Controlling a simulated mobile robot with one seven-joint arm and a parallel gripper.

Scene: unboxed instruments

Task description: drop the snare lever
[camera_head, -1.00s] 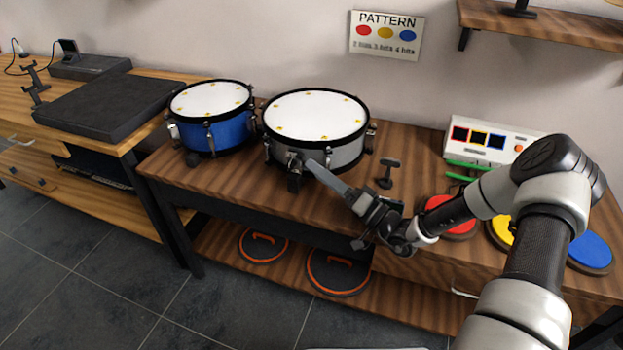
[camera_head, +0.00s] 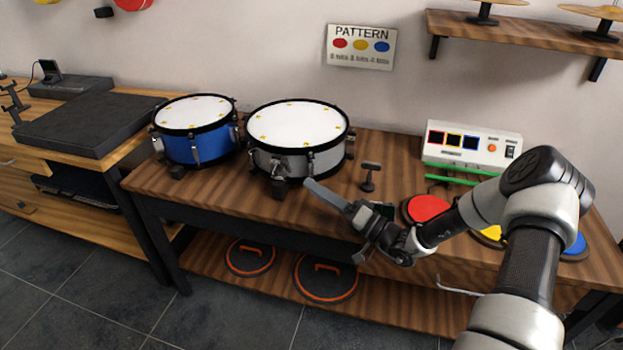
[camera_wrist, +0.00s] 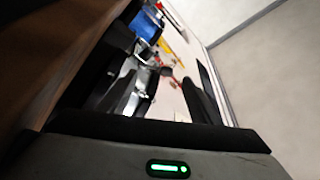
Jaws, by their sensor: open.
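The grey snare drum (camera_head: 325,158) stands on the wooden table beside the blue drum (camera_head: 190,148). A dark fitting (camera_head: 279,187), which looks like the snare lever, hangs on the grey drum's front side. Its exact position is too small to tell. My gripper (camera_head: 309,183) is open and empty, just right of that fitting and in front of the drum, apart from the fitting in the picture. In the tilted wrist view, the grey drum's white head (camera_wrist: 168,98) and metal side fittings are close by, with the blue drum (camera_wrist: 145,25) beyond. A dark finger covers part of the drum.
A small black stand (camera_head: 370,178) is right of the grey drum. Red (camera_head: 427,209) and yellow pads lie further right, below a white control box (camera_head: 470,147) and green sticks (camera_head: 460,175). The table front between the drums and my gripper is clear.

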